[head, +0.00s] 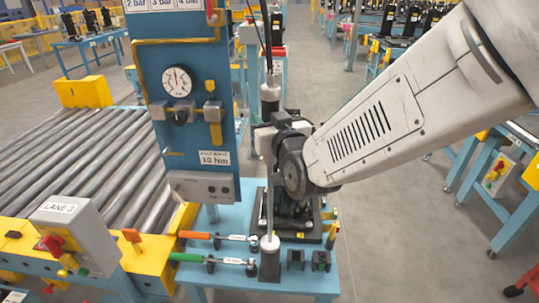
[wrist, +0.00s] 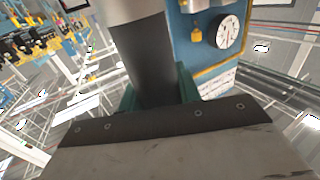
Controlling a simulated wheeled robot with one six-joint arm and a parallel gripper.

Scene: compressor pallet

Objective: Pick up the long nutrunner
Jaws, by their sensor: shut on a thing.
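The long nutrunner (head: 270,92) stands upright in the head view, with a pale grey and black body and a cable at its top. Its thin grey shaft runs down to a black holder (head: 270,264) on the blue table. I cannot tell whether its lower end still sits in the holder. My gripper (head: 267,133) is around the body from the right, partly hidden behind my wrist. In the wrist view, the nutrunner's dark body (wrist: 143,58) stands between the green fingertips of my gripper (wrist: 158,92), which is shut on it.
A blue panel (head: 184,50) with a gauge stands close left of the nutrunner. Orange-handled (head: 195,235) and green-handled wrenches (head: 188,257) lie left of the holder. A roller conveyor (head: 80,160) and a LANE 3 control box (head: 75,235) are further left.

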